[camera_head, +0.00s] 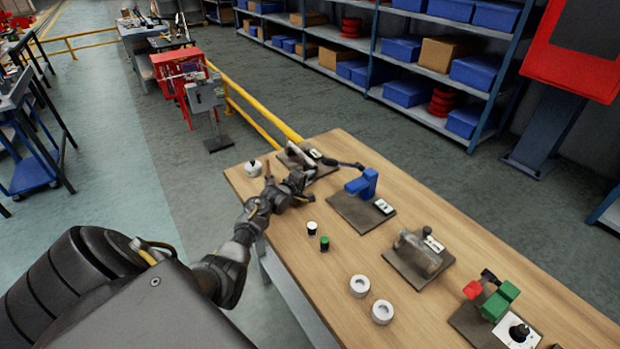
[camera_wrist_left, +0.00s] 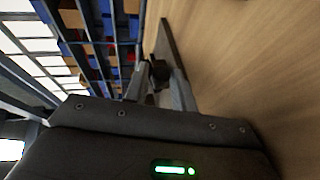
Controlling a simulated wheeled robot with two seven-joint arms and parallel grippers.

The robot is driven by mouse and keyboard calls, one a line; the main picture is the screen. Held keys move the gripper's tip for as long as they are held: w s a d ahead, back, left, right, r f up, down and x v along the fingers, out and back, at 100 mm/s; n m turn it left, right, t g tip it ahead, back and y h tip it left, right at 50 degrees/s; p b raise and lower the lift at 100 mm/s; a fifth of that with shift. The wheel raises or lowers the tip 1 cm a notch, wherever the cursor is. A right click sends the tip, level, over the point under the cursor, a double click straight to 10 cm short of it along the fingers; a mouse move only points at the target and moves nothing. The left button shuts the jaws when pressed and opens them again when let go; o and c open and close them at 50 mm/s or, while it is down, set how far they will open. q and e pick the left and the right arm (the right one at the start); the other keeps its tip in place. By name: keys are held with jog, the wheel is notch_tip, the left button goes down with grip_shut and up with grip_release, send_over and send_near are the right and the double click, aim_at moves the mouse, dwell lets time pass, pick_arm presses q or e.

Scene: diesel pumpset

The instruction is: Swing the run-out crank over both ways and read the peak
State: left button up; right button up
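In the head view my left gripper (camera_head: 305,177) is at the far end of the wooden table, beside a small fixture on a dark base plate (camera_head: 291,160). A dark lever with a black rounded end (camera_head: 346,164), which looks like the crank, reaches right from that fixture. In the left wrist view my two fingers (camera_wrist_left: 159,88) stand apart, with a dark knob-like part (camera_wrist_left: 159,70) between their tips. I cannot tell whether they touch it. A small dial or readout (camera_head: 315,154) sits on the fixture, too small to read. My right gripper is not in view.
A blue fixture (camera_head: 362,184), a grey metal fixture (camera_head: 420,254) and a green and red fixture (camera_head: 499,301) stand along the table (camera_head: 335,270). A white-topped round item (camera_head: 253,167) stands at the far left corner.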

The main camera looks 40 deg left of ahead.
pick_arm(q)
jog(key=shift+x, duration=0.8)
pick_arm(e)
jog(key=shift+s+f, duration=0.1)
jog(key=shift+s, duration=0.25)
